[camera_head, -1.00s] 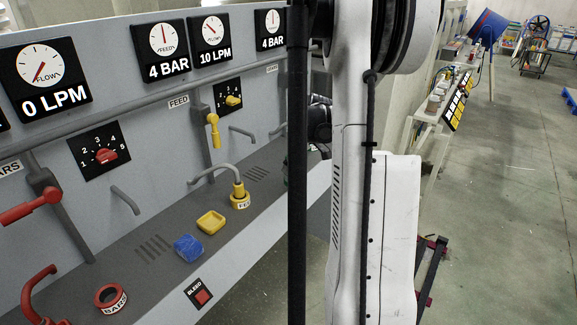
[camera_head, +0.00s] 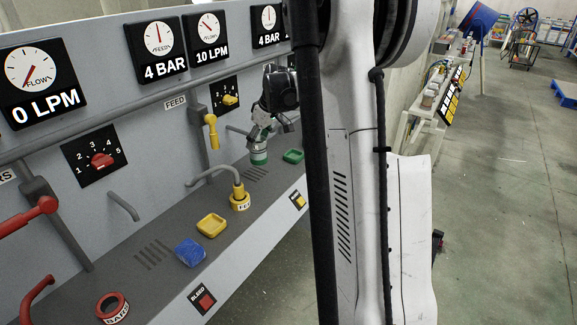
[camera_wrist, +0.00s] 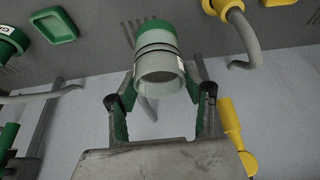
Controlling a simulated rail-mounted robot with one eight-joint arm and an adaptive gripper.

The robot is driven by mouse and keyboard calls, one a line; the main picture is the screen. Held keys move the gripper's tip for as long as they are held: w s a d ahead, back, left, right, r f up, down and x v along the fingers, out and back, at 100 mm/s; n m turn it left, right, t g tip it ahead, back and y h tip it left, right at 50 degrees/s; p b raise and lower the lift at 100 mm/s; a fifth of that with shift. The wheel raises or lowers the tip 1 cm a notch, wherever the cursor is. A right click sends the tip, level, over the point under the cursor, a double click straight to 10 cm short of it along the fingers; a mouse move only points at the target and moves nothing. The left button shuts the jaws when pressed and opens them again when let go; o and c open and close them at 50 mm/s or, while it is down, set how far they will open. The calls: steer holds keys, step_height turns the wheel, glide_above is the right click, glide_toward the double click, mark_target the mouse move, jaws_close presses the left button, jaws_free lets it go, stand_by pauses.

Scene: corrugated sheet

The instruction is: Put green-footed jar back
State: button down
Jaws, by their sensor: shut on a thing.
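The green-footed jar (camera_head: 258,157) shows in the head view below my gripper (camera_head: 262,130), at the shelf near the panel. I cannot tell whether the foot touches the shelf. A shallow green tray (camera_head: 293,156) lies just right of the jar in the head view; the wrist view shows it at upper left (camera_wrist: 55,25), apart from the jar.
A yellow fitting with a curved grey pipe (camera_head: 239,198) stands left of the jar. A yellow lever (camera_head: 211,130) juts from the panel.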

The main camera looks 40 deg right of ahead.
steer(key=shift+d+f+p, duration=0.4)
steer(key=shift+d+f, duration=4.85)
steer(key=shift+d, duration=0.2)
steer(key=shift+f, duration=0.25)
steer(key=c, duration=0.9)
jaws_free()
steer(key=shift+c, duration=0.2)
steer(key=shift+r, duration=0.1)
steer(key=shift+r, duration=0.1)
